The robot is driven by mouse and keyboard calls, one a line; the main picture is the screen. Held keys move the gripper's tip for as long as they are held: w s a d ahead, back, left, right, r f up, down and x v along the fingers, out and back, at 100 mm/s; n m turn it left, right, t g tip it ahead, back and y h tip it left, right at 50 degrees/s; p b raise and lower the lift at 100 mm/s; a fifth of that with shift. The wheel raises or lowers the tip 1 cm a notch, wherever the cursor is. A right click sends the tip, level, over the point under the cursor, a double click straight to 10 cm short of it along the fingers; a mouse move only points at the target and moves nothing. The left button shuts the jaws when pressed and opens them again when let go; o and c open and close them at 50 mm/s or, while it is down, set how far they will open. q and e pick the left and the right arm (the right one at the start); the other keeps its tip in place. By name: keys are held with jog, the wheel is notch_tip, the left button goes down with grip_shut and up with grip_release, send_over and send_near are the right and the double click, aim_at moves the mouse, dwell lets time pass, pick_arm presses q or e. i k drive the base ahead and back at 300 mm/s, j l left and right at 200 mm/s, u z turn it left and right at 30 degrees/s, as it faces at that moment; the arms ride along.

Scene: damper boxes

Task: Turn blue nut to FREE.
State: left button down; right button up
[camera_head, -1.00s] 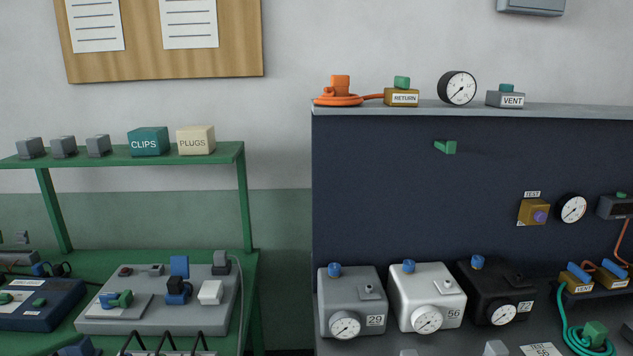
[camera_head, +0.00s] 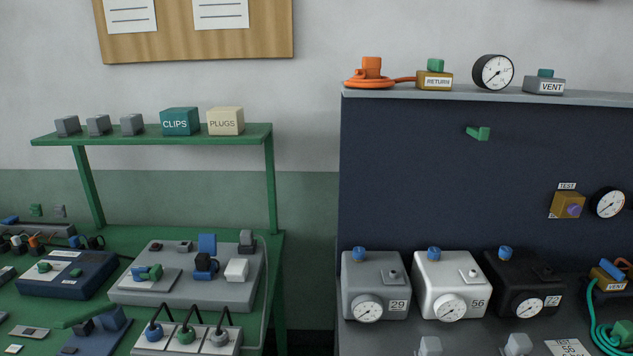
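Several blue parts could be the blue nut, and I cannot tell which. Blue knobs stand on top of the grey box 29 (camera_head: 359,254), the white box 56 (camera_head: 434,254) and the black box 72 (camera_head: 505,253). A small blue piece (camera_head: 138,273) sits by a green one on a grey plate. No FREE marking is readable. Neither of my grippers is in view.
A dark panel (camera_head: 420,180) rises behind the boxes, with a gauge (camera_head: 493,72) and labelled blocks on its top ledge. A green bench and shelf (camera_head: 240,130) stand left. A teal hose (camera_head: 603,335) lies at the right edge. A gap separates bench and panel.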

aim_at(154, 335)
jog(key=j+u, duration=0.2)
jog(key=u, duration=0.9)
jog(key=k+j, duration=0.05)
